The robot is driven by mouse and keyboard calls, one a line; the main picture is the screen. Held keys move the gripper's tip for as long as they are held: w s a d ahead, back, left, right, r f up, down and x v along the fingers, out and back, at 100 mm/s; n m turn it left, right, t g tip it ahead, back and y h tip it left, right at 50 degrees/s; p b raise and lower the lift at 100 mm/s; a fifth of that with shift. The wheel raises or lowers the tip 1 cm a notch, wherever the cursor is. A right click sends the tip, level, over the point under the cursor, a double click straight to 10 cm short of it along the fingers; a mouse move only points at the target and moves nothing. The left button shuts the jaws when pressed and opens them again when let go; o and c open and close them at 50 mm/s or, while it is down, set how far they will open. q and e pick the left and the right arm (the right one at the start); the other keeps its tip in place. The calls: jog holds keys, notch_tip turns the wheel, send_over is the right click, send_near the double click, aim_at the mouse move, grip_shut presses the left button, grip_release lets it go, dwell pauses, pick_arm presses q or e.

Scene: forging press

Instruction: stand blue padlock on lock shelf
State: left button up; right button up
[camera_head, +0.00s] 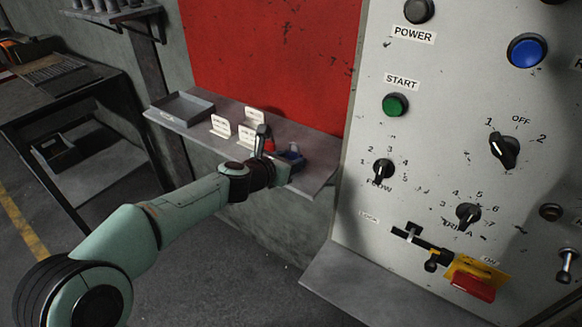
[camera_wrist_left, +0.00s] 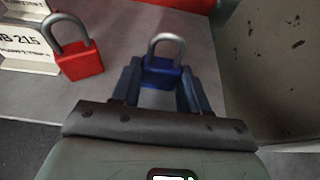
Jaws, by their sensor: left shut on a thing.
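The blue padlock (camera_wrist_left: 163,68) is upright between the fingers of my left gripper (camera_wrist_left: 160,85), shackle upward. My left gripper is shut on it, at the right part of the lock shelf (camera_head: 315,172). In the head view the padlock shows small and dark blue (camera_head: 292,152), partly hidden by the gripper. From these views I cannot tell whether its base touches the shelf. A red padlock (camera_wrist_left: 80,62) stands to its left on the shelf and also shows in the head view (camera_head: 269,145). My right gripper is not in view.
White label cards (camera_head: 221,126) and a grey tray (camera_head: 181,108) are on the shelf, left of the padlocks. A red panel (camera_head: 270,60) is behind it. The press control panel (camera_head: 450,130), with knobs and a red-handled switch (camera_head: 473,286), stands close at right.

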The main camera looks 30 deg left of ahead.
pick_arm(q)
jog(key=shift+r, duration=0.15)
jog(key=shift+f, duration=0.2)
jog(key=o, duration=1.1)
